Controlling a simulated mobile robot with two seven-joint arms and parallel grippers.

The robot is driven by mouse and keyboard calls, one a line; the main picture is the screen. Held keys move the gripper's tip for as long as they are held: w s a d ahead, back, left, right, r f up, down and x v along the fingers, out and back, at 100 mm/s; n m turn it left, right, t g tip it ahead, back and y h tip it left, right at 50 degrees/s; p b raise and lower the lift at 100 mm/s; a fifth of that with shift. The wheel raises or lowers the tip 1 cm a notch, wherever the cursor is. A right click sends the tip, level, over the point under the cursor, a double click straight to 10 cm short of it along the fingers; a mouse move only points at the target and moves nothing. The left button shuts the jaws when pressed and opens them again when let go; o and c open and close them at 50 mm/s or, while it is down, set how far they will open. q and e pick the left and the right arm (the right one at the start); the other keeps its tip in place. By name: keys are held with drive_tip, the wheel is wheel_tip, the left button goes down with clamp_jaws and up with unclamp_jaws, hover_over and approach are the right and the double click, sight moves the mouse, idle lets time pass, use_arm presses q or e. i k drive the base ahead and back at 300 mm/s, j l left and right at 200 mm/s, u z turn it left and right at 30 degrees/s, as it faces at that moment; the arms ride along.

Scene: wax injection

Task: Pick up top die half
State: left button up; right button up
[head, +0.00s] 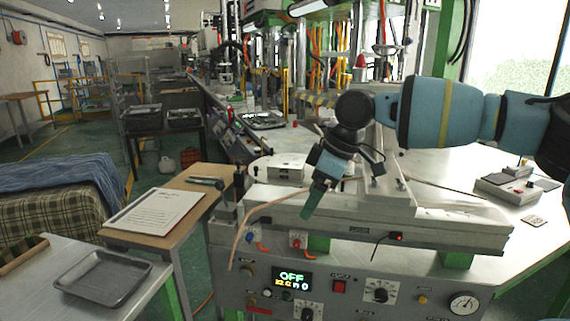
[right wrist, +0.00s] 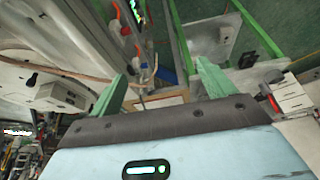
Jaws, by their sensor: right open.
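A pale block that looks like the die (head: 280,168) lies on the round plate at the left end of the wax injection machine. In the right wrist view a pale block with a dark knob, likely the same die (right wrist: 58,97), lies left of the fingers. I cannot make out a seam between its halves. My right gripper (head: 312,202) comes in from the right and points down, close to the right of the block and apart from it. Its green fingers stand apart with nothing held between them (right wrist: 163,72). My left gripper is not in view.
The machine's control panel (head: 318,292) with a lit OFF display faces me. A thin hose (head: 262,211) hangs in front near the gripper. A wooden side table (head: 196,190) holds a paper sheet (head: 157,212). A metal tray (head: 103,277) sits on the front-left table.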

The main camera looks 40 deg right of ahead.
sight(280, 166)
drive_tip(key=i+l, duration=0.95)
